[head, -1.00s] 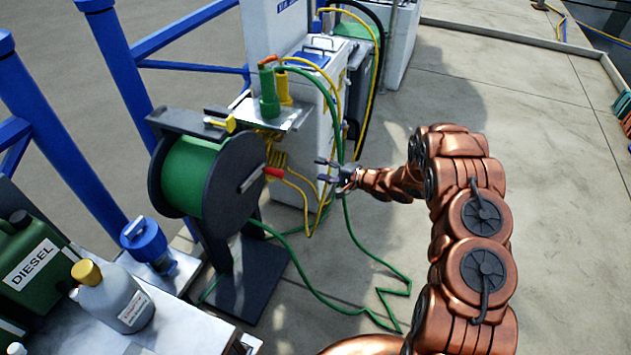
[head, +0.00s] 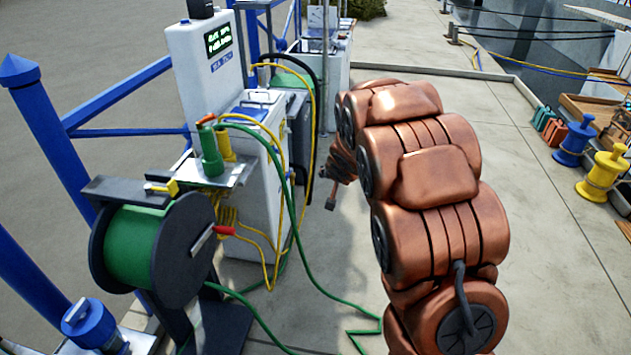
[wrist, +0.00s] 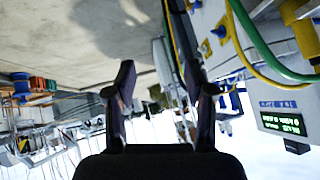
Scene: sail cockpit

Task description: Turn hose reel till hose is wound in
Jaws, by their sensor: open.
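The hose reel (head: 183,250) stands at the left in the head view, with green hose wound on its drum (head: 133,245). Its crank has a red handle (head: 224,230) that sticks out to the right. The loose green hose (head: 262,325) runs from the reel's foot across the pavement. My gripper (head: 331,198) is mostly hidden behind my copper arm in the head view, right of the reel and apart from its handle. In the wrist view my gripper (wrist: 158,82) has its two dark fingers spread and nothing between them. The reel is not seen in the wrist view.
A white service pedestal (head: 205,70) with a lit screen stands behind the reel. Green and yellow nozzles (head: 211,150) sit on its shelf, with hoses hanging down. Blue railings (head: 120,95) run at left. Blue and yellow bollards (head: 605,170) stand far right. Pavement between is clear.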

